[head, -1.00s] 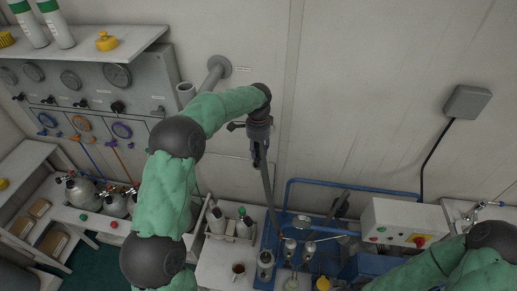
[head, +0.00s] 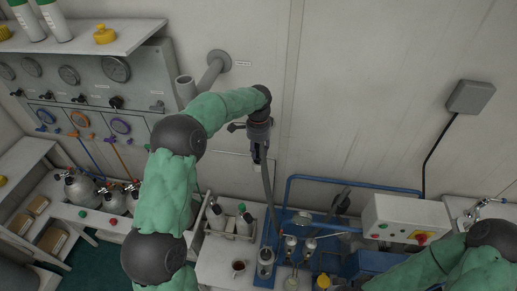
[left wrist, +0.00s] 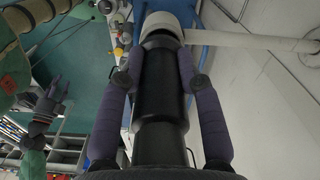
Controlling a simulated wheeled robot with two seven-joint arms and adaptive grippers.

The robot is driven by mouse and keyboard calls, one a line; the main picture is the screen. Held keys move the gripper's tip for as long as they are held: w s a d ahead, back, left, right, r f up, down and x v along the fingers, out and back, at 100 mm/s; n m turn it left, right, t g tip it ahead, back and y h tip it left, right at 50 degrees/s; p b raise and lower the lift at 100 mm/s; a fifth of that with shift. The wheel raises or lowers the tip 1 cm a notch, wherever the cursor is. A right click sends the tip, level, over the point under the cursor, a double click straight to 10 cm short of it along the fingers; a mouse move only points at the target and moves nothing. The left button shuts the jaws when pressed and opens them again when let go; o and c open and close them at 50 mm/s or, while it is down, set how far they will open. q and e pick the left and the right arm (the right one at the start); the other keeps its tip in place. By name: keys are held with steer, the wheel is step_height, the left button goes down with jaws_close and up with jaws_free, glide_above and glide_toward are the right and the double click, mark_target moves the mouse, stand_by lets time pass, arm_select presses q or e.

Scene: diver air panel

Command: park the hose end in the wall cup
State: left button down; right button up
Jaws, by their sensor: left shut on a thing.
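The grey wall cup (head: 185,88) stands on a pipe from a round wall flange in the head view. My left gripper (head: 258,152) is to its right and lower in that picture, with a clear gap between them. It is shut on the black hose end (left wrist: 162,85), which lies between both fingers in the left wrist view. The grey hose (head: 268,190) hangs below the gripper. A pale rounded part with a pipe (left wrist: 250,41) to the wall, apparently the cup, shows beyond the hose end; contact cannot be judged. My right gripper (left wrist: 52,95) appears small and dark, its jaws unclear.
A gauge panel (head: 140,75) and a shelf (head: 90,42) with bottles are at the left. Below are a bottle rack (head: 230,228), a mug (head: 239,267) and a blue-railed frame (head: 350,183). A control box (head: 405,215) is at the right.

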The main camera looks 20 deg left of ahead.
arm_select(q)
steer(key=shift+f+b, duration=0.6)
steer(key=shift+f, duration=0.55)
steer(key=c, duration=0.8)
jaws_free()
steer(key=shift+o, duration=0.2)
step_height(320, 180, up, 12)
steer(key=shift+f, duration=0.1)
